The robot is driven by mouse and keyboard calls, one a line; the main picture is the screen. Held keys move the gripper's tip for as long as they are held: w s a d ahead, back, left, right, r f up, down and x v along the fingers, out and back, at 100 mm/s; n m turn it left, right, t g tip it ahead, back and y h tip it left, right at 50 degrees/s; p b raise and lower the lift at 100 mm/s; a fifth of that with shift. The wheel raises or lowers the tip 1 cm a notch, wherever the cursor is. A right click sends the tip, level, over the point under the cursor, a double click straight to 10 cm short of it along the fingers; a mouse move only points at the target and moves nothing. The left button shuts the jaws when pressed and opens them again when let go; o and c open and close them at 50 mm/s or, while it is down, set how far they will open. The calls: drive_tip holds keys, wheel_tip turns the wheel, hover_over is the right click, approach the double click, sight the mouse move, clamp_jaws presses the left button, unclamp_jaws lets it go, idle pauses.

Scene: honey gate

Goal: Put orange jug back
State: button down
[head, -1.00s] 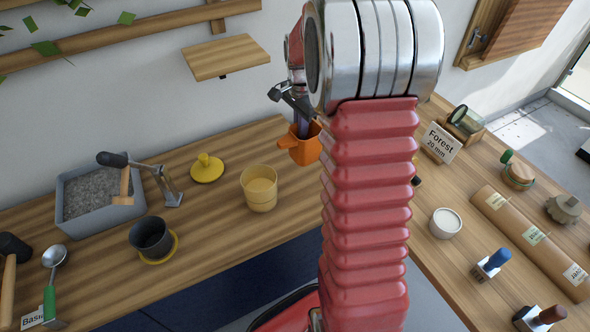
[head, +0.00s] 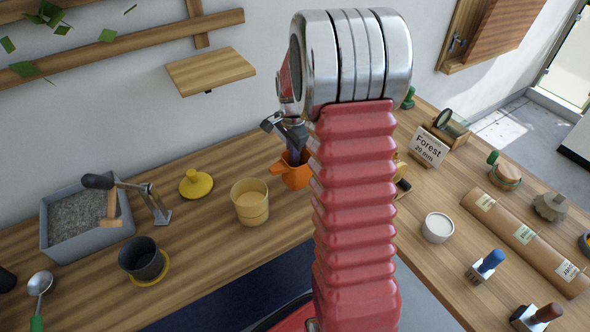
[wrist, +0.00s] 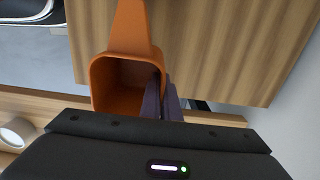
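The orange jug (head: 294,174) is at the back corner of the wooden bench, partly behind my arm in the head view. It looks upright; I cannot tell if its base touches the bench. In the wrist view the open mouth of the jug (wrist: 124,72) faces the camera, with its spout or handle pointing to the top. My gripper (head: 297,157) comes down at the jug's rim. Its dark fingers also show in the wrist view (wrist: 163,92), close together across the right wall of the jug. They look shut on that wall.
A yellow cup (head: 250,204) stands left of the jug, with a yellow lid (head: 196,184) beyond it. A small wall shelf (head: 210,71) is above. The Forest sign (head: 428,148) and white tub (head: 437,228) are on the right bench.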

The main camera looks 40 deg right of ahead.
drive_tip(key=shift+f, duration=0.15)
drive_tip(key=shift+f, duration=1.8)
drive_tip(key=shift+f, duration=0.1)
drive_tip(key=c, duration=2)
unclamp_jaws()
wheel_tip(320, 180, up, 12)
drive_tip(key=shift+r, duration=0.1)
